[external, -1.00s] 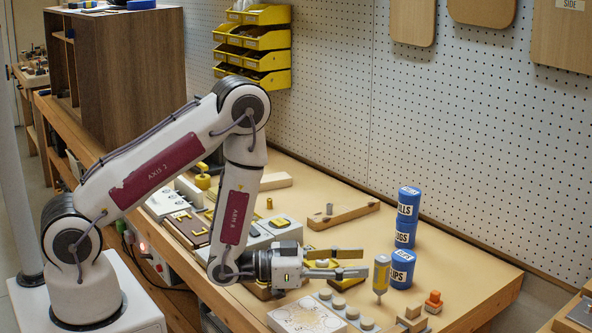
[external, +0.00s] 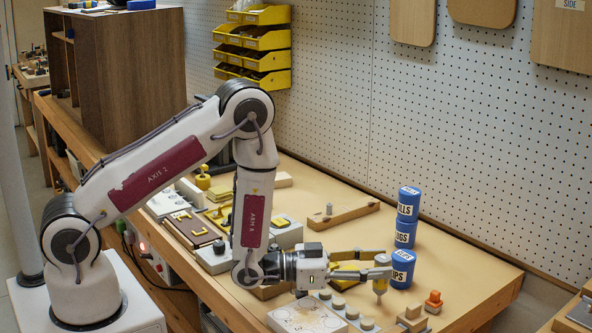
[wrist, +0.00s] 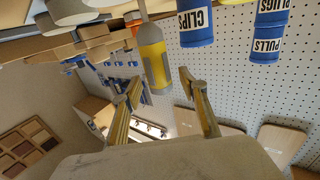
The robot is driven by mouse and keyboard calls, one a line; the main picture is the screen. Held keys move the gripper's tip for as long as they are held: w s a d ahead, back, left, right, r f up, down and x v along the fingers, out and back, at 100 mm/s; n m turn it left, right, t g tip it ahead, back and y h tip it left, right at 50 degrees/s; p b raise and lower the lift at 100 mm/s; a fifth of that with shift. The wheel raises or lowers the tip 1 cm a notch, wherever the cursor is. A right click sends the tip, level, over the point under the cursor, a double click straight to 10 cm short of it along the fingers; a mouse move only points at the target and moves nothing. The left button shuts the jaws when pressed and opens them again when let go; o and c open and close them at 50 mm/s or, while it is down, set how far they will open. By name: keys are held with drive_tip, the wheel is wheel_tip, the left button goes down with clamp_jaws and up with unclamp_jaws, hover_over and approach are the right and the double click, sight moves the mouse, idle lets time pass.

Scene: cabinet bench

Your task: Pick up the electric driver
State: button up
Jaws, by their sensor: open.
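The electric driver (external: 381,286), yellow and grey, stands upright near the front right of the bench. In the wrist view the driver (wrist: 152,55) shows upside down, just ahead of the finger tips and nearer the left one. My gripper (external: 386,262) is open and level, its fingers reaching toward the driver. The near finger hides part of the driver in the external view. In the wrist view my gripper (wrist: 162,76) has its fingers wide apart with nothing between them. I cannot tell whether a finger touches the driver.
A blue CLIPS tub (external: 402,270) stands close behind the driver, with stacked blue tubs (external: 407,218) beyond. An orange-topped piece (external: 433,302) and wooden blocks (external: 412,318) lie to the right. A tray with round pegs (external: 340,310) is in front. The bench's right end is clear.

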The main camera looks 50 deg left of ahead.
clamp_jaws()
drive_tip(key=shift+r, duration=0.15)
drive_tip(key=shift+r, duration=4.85)
